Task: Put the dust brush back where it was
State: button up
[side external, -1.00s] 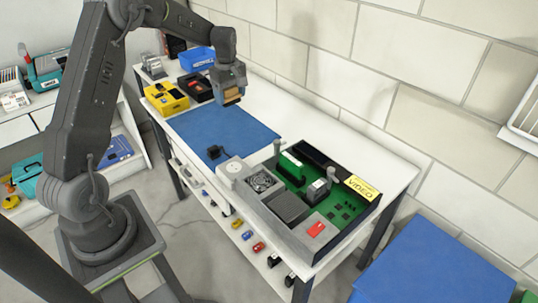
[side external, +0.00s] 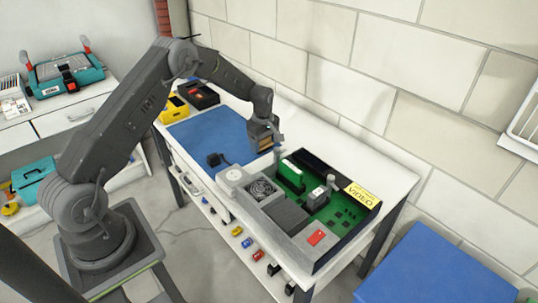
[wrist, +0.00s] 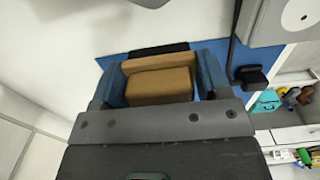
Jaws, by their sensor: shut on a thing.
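The dust brush shows as a tan-brown block (wrist: 158,80) with a dark strip along its far edge, in the wrist view. It sits between the two blue fingers of my gripper (wrist: 160,75), which is shut on it. In the side external view, my gripper (side external: 265,150) points down, and a small tan part of the brush (side external: 265,144) shows in it. It hangs above the right end of the blue mat (side external: 205,135), just behind the open grey case. The brush's lower end is hard to make out.
The open grey case (side external: 290,213) with green boards and upright parts stands to the right, close to my gripper. A small black object (side external: 215,159) lies at the mat's front edge. Yellow (side external: 172,108) and black (side external: 199,95) bins stand at the far end. The mat's middle is clear.

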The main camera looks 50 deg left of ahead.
aim_at(269, 162)
jog(key=shift+w+d+f, duration=0.65)
jog(key=shift+d+f, duration=0.05)
jog(key=shift+f, duration=1.85)
jog(key=shift+f, duration=0.15)
jog(key=o, duration=0.9)
